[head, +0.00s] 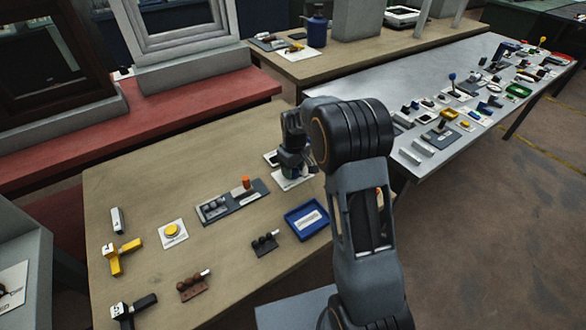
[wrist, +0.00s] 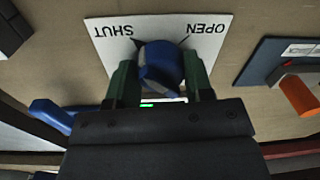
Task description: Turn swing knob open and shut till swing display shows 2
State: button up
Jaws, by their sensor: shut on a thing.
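The swing knob (wrist: 160,62) is a round blue knob on a white plate (wrist: 112,62) in the wrist view. The plate is marked SHUT on the left and OPEN on the right, both upside down. My gripper (wrist: 161,78) has a green finger on each side of the knob and is shut on it. Which mark the knob points to is unclear. A small lit green strip (wrist: 147,105), perhaps the swing display, shows just past the knob. It is mostly hidden and I cannot read a number. In the head view my gripper (head: 291,168) is down at the white plate (head: 290,183).
A grey panel (head: 215,210) with an orange handle (head: 245,182) lies left of my gripper. The handle also shows at the wrist view's right (wrist: 300,95). A blue tray (head: 297,234) and a yellow button (head: 173,230) are nearer. A blue part (wrist: 50,114) lies left in the wrist view.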

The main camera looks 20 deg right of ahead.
jog(key=shift+r+n, duration=0.1)
jog(key=shift+n, duration=0.3)
jog(key=o, duration=0.9)
jog(key=r, duration=1.3)
jog(key=shift+w+d+r+p, duration=0.2)
jog(key=shift+r+p, duration=0.15)
